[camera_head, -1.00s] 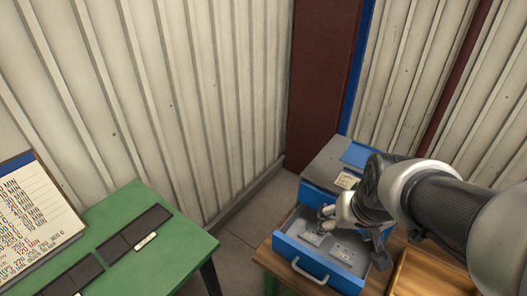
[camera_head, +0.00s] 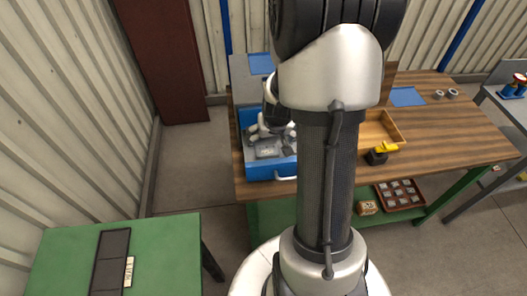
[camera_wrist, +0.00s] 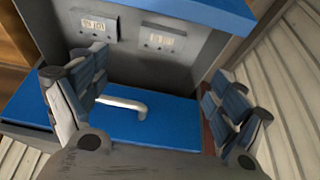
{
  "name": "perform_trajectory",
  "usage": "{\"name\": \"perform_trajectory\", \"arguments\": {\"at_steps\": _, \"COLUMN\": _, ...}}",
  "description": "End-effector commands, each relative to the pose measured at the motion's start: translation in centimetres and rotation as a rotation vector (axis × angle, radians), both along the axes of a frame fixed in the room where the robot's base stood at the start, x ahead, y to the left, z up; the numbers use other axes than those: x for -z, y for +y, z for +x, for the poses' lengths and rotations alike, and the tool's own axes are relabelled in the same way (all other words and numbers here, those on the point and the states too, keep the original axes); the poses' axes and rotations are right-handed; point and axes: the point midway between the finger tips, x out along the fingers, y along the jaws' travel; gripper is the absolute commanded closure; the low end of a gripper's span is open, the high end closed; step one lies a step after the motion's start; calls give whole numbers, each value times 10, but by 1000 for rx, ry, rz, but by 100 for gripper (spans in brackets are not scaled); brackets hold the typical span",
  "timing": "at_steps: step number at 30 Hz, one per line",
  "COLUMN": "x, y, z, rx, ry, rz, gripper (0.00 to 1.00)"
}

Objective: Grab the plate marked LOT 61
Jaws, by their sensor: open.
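A blue drawer (camera_head: 285,168) is pulled open on the wooden bench. Two small grey plates with pale printed labels lie on its grey floor in the wrist view, one at the left (camera_wrist: 99,27) and one at the right (camera_wrist: 163,42). Their print is too small to read, so I cannot tell which is LOT 61. One plate also shows in the head view (camera_head: 267,151). My gripper (camera_wrist: 155,98) is open and empty. Its fingers stand apart over the drawer's blue front and handle (camera_wrist: 122,104), short of the plates in the picture. My arm hides part of the drawer in the head view.
A wooden tray (camera_head: 397,130) stands right of the drawer, with a yellow-and-black object (camera_head: 379,153) by its edge. A green table (camera_head: 165,240) with a dark strip (camera_head: 108,260) stands at lower left. A tray of several small pieces (camera_head: 399,194) sits below the bench.

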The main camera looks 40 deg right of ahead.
Motion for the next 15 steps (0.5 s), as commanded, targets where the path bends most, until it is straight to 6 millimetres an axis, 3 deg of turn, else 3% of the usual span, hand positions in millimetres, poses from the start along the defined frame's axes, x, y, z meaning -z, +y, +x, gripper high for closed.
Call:
{"name": "perform_trajectory", "arguments": {"at_steps": 1, "x": 17, "y": -2, "z": 4, "rx": 0, "ry": 2, "rz": 2, "gripper": 10}}
{"name": "perform_trajectory", "arguments": {"at_steps": 6, "x": 49, "y": -9, "z": 15, "rx": -1, "ry": 1, "rz": 1, "gripper": 10}}
{"name": "perform_trajectory", "arguments": {"at_steps": 15, "x": 69, "y": -14, "z": 25, "rx": -1, "ry": 0, "rz": 0, "gripper": 10}}
